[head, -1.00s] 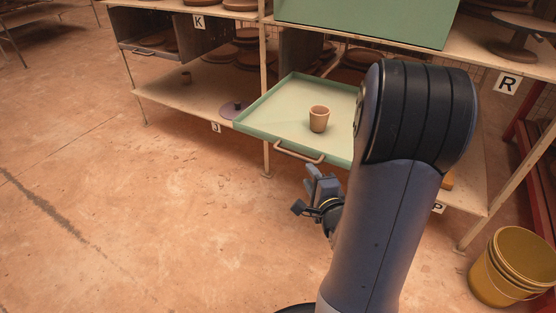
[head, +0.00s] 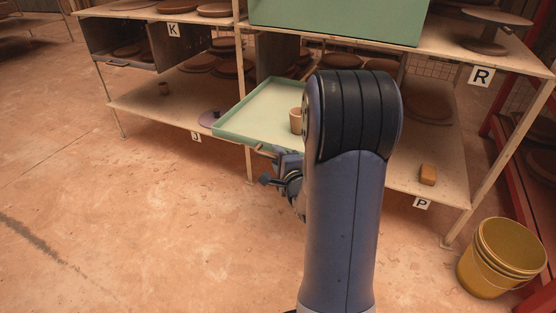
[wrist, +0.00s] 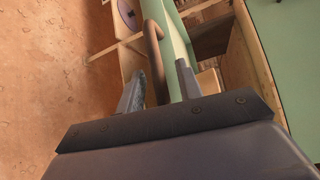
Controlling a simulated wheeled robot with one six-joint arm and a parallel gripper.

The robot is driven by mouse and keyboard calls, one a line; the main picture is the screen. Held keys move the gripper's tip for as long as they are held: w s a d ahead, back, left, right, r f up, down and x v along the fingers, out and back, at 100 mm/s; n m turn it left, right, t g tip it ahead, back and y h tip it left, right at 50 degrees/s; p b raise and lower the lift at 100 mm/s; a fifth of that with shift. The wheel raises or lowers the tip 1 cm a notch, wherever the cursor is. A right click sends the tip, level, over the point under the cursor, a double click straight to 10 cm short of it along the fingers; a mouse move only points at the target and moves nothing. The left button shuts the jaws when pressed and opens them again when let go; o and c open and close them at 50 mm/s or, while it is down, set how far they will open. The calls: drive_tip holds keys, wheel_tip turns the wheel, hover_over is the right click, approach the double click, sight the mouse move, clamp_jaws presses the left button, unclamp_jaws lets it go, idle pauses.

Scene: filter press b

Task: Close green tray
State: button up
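The green tray (head: 232,119) is pulled out of the middle shelf bay and sticks out past the shelf edge. A small tan cup (head: 296,121) stands upright on it, partly hidden by my arm. The tray's brown bar handle (head: 263,151) is on its front face; my gripper and arm hide part of it. My gripper (head: 281,166) is at the handle. In the wrist view the handle (wrist: 154,50) runs between the two spread fingers of my gripper (wrist: 158,86), with gaps visible beside it. The tray's green front (wrist: 172,45) lies just beyond.
A large green box (head: 340,20) sits on the top shelf. An orange block (head: 428,175) lies on the lower right shelf. The floor at left is clear.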

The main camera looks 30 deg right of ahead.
clamp_jaws()
idle(0.6)
